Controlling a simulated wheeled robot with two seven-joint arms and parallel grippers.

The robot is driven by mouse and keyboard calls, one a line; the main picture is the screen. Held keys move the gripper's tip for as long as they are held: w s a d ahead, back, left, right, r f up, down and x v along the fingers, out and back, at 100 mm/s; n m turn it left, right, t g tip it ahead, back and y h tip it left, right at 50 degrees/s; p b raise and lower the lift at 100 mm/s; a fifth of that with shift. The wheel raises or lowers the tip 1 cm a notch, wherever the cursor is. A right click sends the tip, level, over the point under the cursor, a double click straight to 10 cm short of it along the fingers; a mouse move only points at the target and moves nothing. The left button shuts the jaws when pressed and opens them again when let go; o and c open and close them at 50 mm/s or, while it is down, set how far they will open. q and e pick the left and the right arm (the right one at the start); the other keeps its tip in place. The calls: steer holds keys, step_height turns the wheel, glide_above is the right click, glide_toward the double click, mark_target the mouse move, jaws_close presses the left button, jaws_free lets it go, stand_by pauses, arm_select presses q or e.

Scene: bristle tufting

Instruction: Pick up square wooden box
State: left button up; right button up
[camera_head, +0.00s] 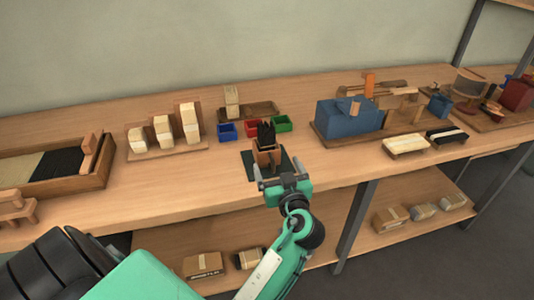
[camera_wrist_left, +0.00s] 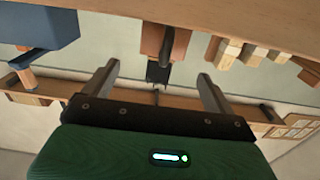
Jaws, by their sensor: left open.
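The square wooden box (camera_head: 262,158) is a small brown open-topped box with black bristles standing in it. It rests on a dark mat (camera_head: 249,172) near the front edge of the bench. My left gripper (camera_head: 277,169) is open at the near side of the box, its fingers spread and empty. In the left wrist view, which looks upside down, the box (camera_wrist_left: 178,42) shows beyond the open fingers (camera_wrist_left: 158,70), apart from them. My right gripper is not in view.
Blue, red and green bins (camera_head: 227,131) stand behind the box. Wooden blocks on a stand (camera_head: 163,132) are to the left, and a blue machine (camera_head: 347,118) is to the right. A lower shelf (camera_head: 160,236) holds cartons. The bench directly left of the box is clear.

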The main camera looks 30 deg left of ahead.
mark_target(268, 145)
arm_select(q)
steer(key=x, duration=0.3)
steer(key=shift+w+a+r, duration=0.1)
steer(key=shift+w+a, duration=0.05)
steer(key=shift+a, duration=0.05)
steer(key=p+x, duration=0.1)
steer(key=x, duration=0.2)
steer(key=shift+w+a, duration=0.1)
steer(key=shift+a, duration=0.2)
steer(key=shift+w+a, duration=0.3)
steer(key=shift+a, duration=0.05)
steer(key=c, duration=1.1)
steer(key=shift+c, duration=0.2)
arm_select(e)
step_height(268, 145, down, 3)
arm_select(q)
steer(key=shift+r, duration=0.1)
